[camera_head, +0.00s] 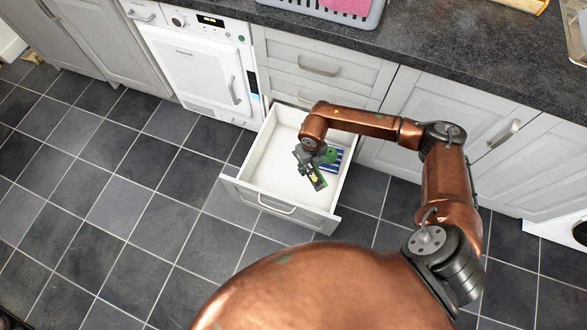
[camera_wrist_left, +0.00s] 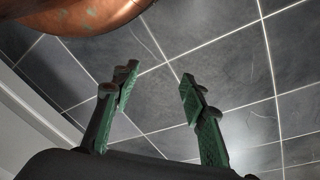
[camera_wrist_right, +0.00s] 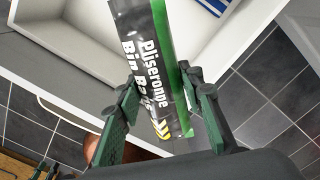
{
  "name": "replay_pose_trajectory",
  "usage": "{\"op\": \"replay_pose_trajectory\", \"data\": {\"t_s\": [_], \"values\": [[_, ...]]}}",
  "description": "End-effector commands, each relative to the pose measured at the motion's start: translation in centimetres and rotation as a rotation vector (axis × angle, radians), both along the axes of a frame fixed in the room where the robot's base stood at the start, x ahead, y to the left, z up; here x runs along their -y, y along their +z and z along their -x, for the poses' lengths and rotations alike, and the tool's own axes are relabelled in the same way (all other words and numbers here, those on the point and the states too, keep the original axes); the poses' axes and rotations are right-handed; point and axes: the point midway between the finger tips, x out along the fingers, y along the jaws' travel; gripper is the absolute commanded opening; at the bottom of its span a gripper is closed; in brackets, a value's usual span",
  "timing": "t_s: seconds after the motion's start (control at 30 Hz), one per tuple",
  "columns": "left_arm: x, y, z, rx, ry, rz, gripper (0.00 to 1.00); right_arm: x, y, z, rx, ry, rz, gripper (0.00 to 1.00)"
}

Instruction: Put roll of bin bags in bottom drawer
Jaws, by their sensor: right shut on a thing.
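The roll of bin bags (camera_wrist_right: 145,60) is a black and green cylinder with white lettering and a yellow striped end. My right gripper (camera_head: 316,158) is shut on it; in the right wrist view, the fingers (camera_wrist_right: 160,88) press on both sides of the roll. In the head view, the roll (camera_head: 319,180) is tilted above the inside of the pulled-out white drawer (camera_head: 243,187); its height over the floor of the drawer is hard to tell. My left gripper (camera_wrist_left: 155,85) is open and empty, with floor tiles behind it; it is not in the head view.
A blue-and-white striped item (camera_head: 336,160) lies in the drawer's right part, partly behind my gripper. The drawer's left part is bare. Shut drawers (camera_head: 318,65) are above it. A white appliance (camera_head: 200,68) stands to the left, grey cupboards (camera_head: 450,110) to the right.

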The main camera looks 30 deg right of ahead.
Motion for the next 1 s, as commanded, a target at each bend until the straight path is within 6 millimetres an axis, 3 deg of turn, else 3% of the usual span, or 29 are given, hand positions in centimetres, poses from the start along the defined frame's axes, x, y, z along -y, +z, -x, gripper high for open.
{"op": "replay_pose_trajectory", "data": {"t_s": [0.03, 0.1, 0.2, 0.3, 0.53, 0.8, 1.0], "values": [[0.2, -0.9, 0.2, -0.012, 0.002, 0.007, 0.40, 0.8, -5.0, 0.6, -0.019, -0.125, 0.001, 0.03], [0.4, -0.2, 0.0, -0.017, 0.004, 0.014, 0.40, 1.7, -8.9, 0.8, -0.018, -0.305, 0.002, 0.03], [0.6, 0.8, -0.3, -0.022, 0.005, 0.023, 0.40, 2.9, -13.5, 1.3, -0.014, -0.527, 0.001, 0.03], [0.7, 1.8, -0.4, -0.025, 0.006, 0.030, 0.40, 3.9, -16.8, 1.7, -0.008, -0.696, -0.001, 0.03], [0.9, 2.7, -0.8, -0.014, 0.006, 0.042, 0.40, 4.8, -20.1, 2.1, 0.002, -0.873, -0.007, 0.03], [3.4, -1.1, -3.9, 0.124, 0.012, 0.111, 0.40, 4.8, -23.9, 2.2, -0.001, -0.881, -0.006, 0.03], [4.7, -2.5, -5.6, 0.210, 0.024, 0.148, 0.40, 4.8, -25.4, 2.1, 0.002, -0.880, -0.008, 0.03]]}}
